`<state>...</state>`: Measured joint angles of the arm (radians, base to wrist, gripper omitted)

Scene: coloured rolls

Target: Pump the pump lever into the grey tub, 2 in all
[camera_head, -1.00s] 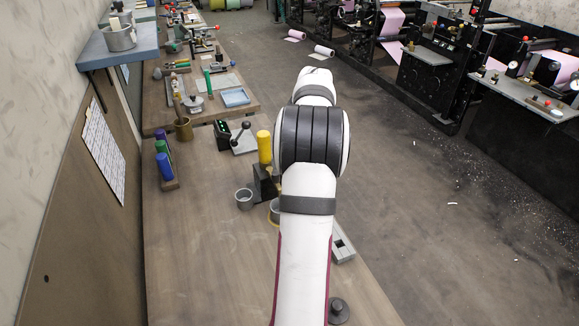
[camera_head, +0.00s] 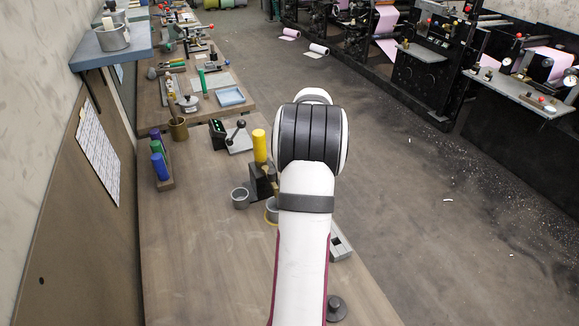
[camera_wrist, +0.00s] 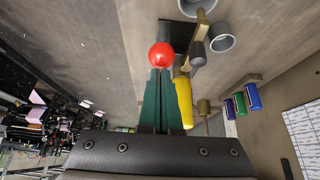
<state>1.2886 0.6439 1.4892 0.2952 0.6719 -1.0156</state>
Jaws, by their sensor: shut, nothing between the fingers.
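The pump has a yellow cylinder (camera_head: 260,146) on a black block (camera_head: 262,181); in the wrist view its yellow cylinder (camera_wrist: 184,101) and brass arm (camera_wrist: 203,27) show. A red ball knob (camera_wrist: 161,55), apparently on the pump lever, sits in line with the tips of my gripper (camera_wrist: 158,72). My gripper's dark green fingers are shut and empty; I cannot tell if they touch the knob. One grey tub (camera_head: 240,198) stands left of the pump, also in the wrist view (camera_wrist: 222,37). A second grey tub (camera_head: 271,212) is partly hidden by my arm. The head view hides my gripper.
A rack of purple, green and blue rolls (camera_head: 161,166) stands at the left. A black lever device (camera_head: 237,137) and a brass pot (camera_head: 178,128) are behind. A grey box (camera_head: 339,244) lies right of my arm. The bench front left is clear.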

